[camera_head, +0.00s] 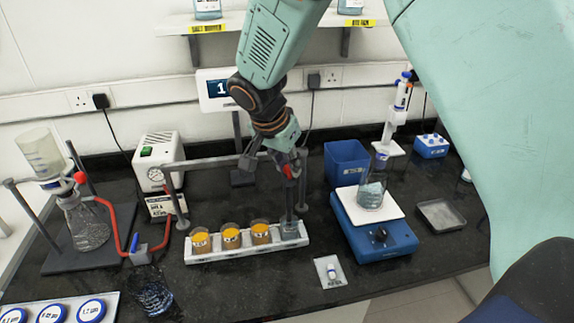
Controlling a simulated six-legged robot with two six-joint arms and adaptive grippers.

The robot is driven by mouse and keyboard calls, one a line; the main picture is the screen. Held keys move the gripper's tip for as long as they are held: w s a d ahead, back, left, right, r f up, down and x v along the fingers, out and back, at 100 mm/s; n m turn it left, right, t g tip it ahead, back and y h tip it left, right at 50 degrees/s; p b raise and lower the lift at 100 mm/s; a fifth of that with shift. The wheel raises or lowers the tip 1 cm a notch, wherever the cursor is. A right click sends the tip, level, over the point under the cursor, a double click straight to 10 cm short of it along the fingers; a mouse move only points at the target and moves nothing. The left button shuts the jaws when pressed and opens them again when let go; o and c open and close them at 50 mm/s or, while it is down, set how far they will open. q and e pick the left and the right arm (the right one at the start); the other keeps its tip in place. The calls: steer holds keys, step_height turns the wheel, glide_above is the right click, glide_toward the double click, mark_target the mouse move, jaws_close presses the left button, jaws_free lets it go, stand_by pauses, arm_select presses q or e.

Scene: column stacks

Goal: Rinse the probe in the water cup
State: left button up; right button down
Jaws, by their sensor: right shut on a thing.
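My right gripper (291,168) is shut on the probe (289,200), a slim grey upright stick with a red part near its top. The probe points straight down over the clear cup (290,234) at the right end of a white rack. Its lower end meets the cup's mouth in the picture; I cannot tell how deep it reaches. This cup looks clear and watery, while the three beside it hold orange liquid: the left (201,242), middle (232,238) and right one (261,234). My left gripper is not in view.
The white rack (215,257) sits on the black bench. To its right are a blue stirrer (370,245) with a beaker (371,193), a blue bin (346,163) and a pipette stand (394,125). A filter flask (85,228) with red tubing stands left. A small card (330,277) lies in front.

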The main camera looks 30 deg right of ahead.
step_height(320, 180, up, 6)
steer(key=shift+w+f+p, duration=0.1)
steer(key=shift+f+p, duration=0.1)
steer(key=shift+p, duration=0.8)
steer(key=shift+w+f, duration=0.1)
steer(key=shift+w, duration=0.05)
steer(key=c, duration=1.5)
jaws_free()
steer(key=o, duration=0.4)
steer(key=shift+s, duration=0.25)
steer(key=shift+w, duration=0.15)
steer(key=shift+v, duration=5.95)
